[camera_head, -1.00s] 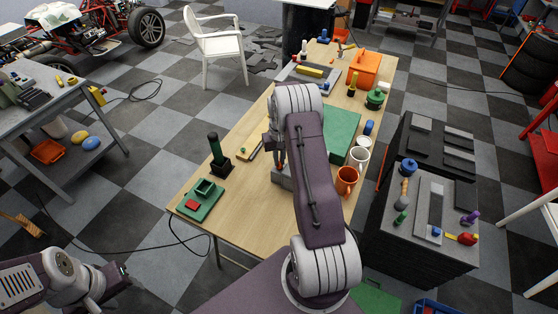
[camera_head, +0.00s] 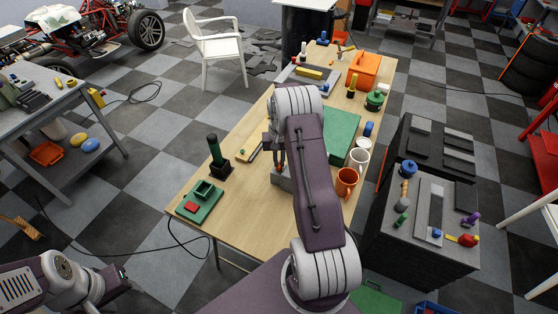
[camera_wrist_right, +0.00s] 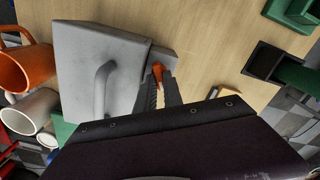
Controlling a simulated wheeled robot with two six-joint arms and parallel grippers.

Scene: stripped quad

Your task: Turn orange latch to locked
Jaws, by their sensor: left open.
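The orange latch (camera_wrist_right: 158,72) sits on the edge of a grey box (camera_wrist_right: 100,60) with a bar handle, seen in the right wrist view. My right gripper (camera_wrist_right: 162,84) has its dark fingers at the latch, one on either side. Whether they press on it I cannot tell. In the head view, the right gripper (camera_head: 277,155) points down over the grey box (camera_head: 282,182), which is mostly hidden by my right arm; the latch is too small to make out. My left gripper (camera_head: 112,280) is open, low at the left, away from the table.
Orange (camera_head: 346,183) and white mugs (camera_head: 358,158) stand right of the box. A green case (camera_head: 342,135) lies behind my arm. A green tray (camera_head: 199,202) and a dark holder with a green handle (camera_head: 215,150) are at the left. Bare wood (camera_head: 245,205) lies between.

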